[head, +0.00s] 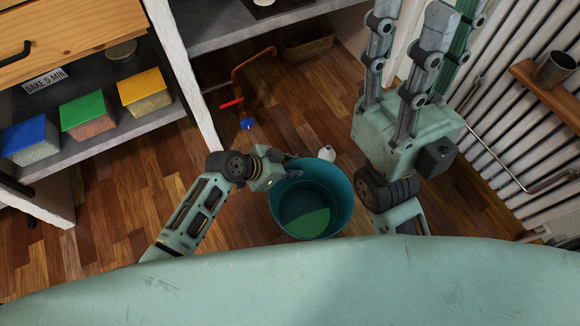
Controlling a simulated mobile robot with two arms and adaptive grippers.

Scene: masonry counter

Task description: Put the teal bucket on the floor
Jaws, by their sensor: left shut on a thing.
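The teal bucket (345,203) is at the middle of the head view, upright or nearly so, with its open mouth facing me. It looks empty, with a brighter green patch inside at the bottom. My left gripper (290,171) is shut on the bucket's rim at its upper left. The wooden floor (120,215) shows around the bucket. I cannot tell whether the bucket's base touches it. My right gripper (420,40) is raised close to the camera, right of the bucket, with its long fingers pointing up the picture. They look spread and empty.
A small white item (328,154) is just beyond the bucket. A bent orange-brown rod (245,65) with red and blue parts and a basket (305,45) are farther back. Shelves with lidded boxes (87,125) stand left; white slats and a metal cup (555,69) are right.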

